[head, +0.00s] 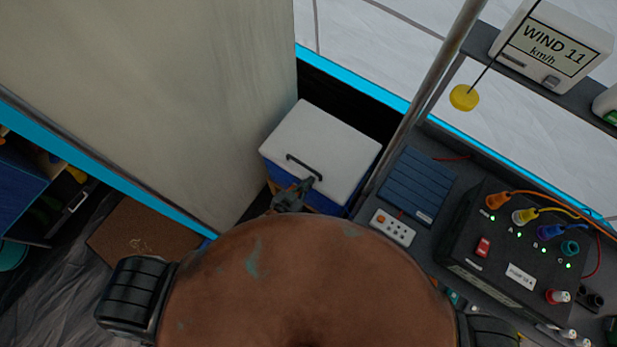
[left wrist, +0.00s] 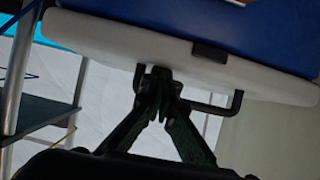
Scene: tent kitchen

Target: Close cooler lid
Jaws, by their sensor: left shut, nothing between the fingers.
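The cooler has a white lid (head: 325,140) and a blue body (head: 344,192). In the head view the lid lies flat over the body, with no clear gap. A black handle (head: 303,166) is on the lid near its front edge. My left gripper (head: 308,182) is shut and empty at the front of the lid, by the handle. In the left wrist view the picture is upside down: the blue body (left wrist: 240,25) is above the lid (left wrist: 110,38). The fingertips (left wrist: 160,78) are at the handle (left wrist: 238,100); contact is unclear. My right gripper is not in view.
A pale wall panel (head: 170,90) stands left of the cooler. A metal pole (head: 425,85) and a counter with a blue ribbed panel (head: 418,186), a white socket strip (head: 393,227) and a black power box (head: 520,245) are to the right.

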